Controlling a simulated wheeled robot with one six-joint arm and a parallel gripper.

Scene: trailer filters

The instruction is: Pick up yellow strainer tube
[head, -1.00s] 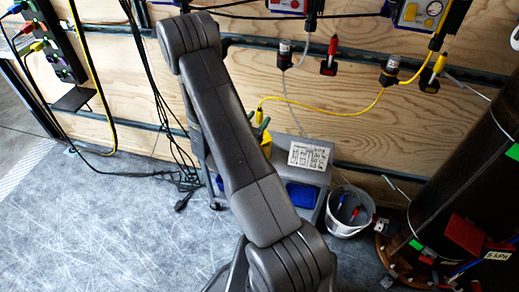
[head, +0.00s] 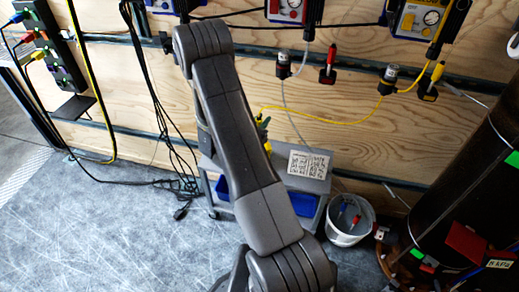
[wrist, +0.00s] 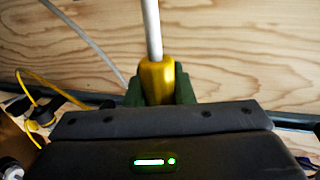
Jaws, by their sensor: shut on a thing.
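In the wrist view my gripper (wrist: 157,92) has dark green fingers shut around the yellow strainer tube (wrist: 157,74). A pale, straight tube (wrist: 152,30) rises from its top and leaves the upper edge of the view. The strainer's lower end is hidden behind my gripper's dark body. In the head view my arm covers most of the gripper; a small patch of yellow and green shows just right of the arm, above the grey cart, too small to make out.
A plywood wall (head: 380,140) with dark rails stands behind. A grey cart (head: 300,185) with blue bins and a white bucket (head: 350,218) stand below. A dark cylinder (head: 470,190) is at right. Cables (head: 150,90) hang at left; the floor (head: 110,240) there is mostly clear.

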